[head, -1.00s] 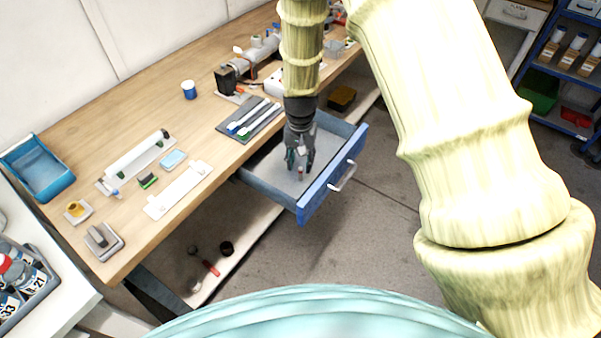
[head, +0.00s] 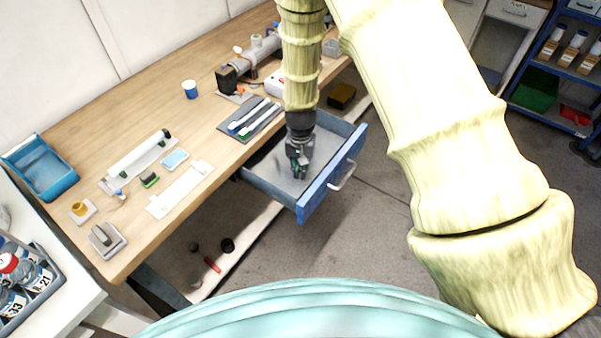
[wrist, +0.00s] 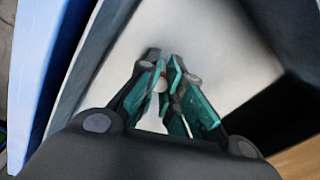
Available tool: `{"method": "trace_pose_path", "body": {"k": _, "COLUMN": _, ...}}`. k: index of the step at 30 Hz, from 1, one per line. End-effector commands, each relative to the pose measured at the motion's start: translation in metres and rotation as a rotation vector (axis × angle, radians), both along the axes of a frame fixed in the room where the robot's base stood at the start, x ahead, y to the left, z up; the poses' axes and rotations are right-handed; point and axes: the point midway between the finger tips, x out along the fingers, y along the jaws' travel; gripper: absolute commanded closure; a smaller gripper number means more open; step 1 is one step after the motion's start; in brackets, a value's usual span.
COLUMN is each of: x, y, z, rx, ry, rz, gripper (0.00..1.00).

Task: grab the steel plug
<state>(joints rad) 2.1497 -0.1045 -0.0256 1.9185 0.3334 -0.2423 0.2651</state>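My gripper (head: 298,170) reaches down into the open blue drawer (head: 333,182) below the bench top. In the wrist view its two fingers (wrist: 164,68) are drawn close together. Between them is a small pale, shiny piece with a reddish mark, which I take to be the steel plug (wrist: 162,83). The fingers appear shut on it, over the drawer's pale floor. Most of the plug is hidden by the fingers, and in the head view the gripper hides it.
The drawer's walls stand close around my gripper. The rest of the drawer floor looks clear.

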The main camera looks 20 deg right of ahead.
Motion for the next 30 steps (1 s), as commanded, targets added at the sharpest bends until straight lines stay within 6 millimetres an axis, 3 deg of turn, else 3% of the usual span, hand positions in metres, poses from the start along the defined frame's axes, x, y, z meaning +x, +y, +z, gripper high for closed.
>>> {"method": "trace_pose_path", "body": {"k": 16, "x": 0.001, "y": 0.000, "z": 0.007, "rx": 0.000, "ry": -0.001, "rz": 0.001, "gripper": 1.00}}
{"method": "trace_pose_path", "body": {"k": 30, "x": 0.001, "y": 0.000, "z": 0.068, "rx": 0.000, "ry": -0.002, "rz": 0.000, "gripper": 1.00}}
